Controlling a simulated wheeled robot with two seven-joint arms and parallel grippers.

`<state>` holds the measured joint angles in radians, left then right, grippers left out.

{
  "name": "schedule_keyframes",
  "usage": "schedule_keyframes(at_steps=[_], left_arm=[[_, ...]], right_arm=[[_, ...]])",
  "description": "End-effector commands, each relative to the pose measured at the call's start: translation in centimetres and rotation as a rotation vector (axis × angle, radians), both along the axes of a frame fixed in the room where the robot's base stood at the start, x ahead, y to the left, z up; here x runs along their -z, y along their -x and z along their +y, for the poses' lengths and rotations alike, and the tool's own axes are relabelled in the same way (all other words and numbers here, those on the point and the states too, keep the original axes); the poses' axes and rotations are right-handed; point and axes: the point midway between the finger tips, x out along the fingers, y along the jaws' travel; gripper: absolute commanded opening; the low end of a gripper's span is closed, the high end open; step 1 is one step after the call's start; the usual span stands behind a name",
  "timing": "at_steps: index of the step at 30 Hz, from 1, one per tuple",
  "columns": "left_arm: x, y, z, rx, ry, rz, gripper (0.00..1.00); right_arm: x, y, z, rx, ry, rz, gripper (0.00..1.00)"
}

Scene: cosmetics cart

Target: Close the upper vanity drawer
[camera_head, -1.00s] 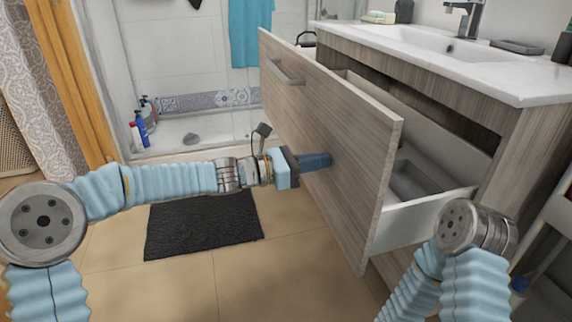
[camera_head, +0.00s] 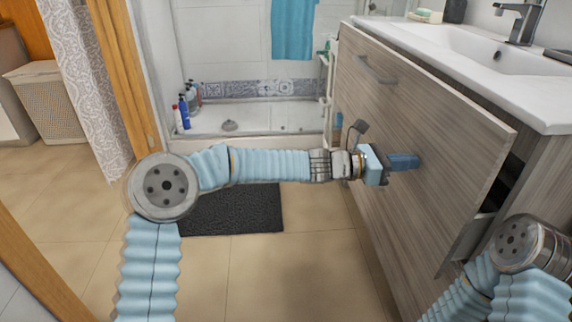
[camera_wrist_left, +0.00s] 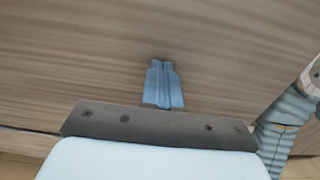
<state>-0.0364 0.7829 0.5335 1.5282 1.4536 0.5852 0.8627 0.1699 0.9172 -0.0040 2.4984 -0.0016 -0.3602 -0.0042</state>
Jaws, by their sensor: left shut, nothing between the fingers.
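The upper vanity drawer (camera_head: 440,130) has a wood-grain front with a grey bar handle (camera_head: 375,69) near its far top edge. It stands a little way open, with a dark gap at its near right side. My left gripper (camera_head: 412,161) is shut and empty, its blue fingertips against or very close to the drawer front. In the left wrist view the shut fingers (camera_wrist_left: 162,88) point at the wood-grain panel (camera_wrist_left: 90,60); contact cannot be told for certain. My right arm shows at the lower right, but its gripper is not in view.
The white sink counter (camera_head: 470,60) with a tap (camera_head: 522,22) lies above the drawer. A dark mat (camera_head: 235,210) is on the tiled floor. Bottles (camera_head: 184,110) stand by the shower tray.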

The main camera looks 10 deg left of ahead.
Motion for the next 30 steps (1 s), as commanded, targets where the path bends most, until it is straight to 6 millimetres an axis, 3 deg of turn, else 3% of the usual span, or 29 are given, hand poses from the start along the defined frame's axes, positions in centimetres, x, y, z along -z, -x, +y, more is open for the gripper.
schedule_keyframes(at_steps=[12, 30], left_arm=[[-0.1, -1.3, -4.9, 0.001, 0.000, 0.001, 0.00], [-0.3, -1.6, -6.3, -0.002, 0.003, -0.003, 0.00]], right_arm=[[-1.5, 0.1, 0.1, -0.002, -0.001, 0.000, 1.00], [-1.8, 0.1, 0.3, -0.005, -0.003, 0.001, 1.00]])
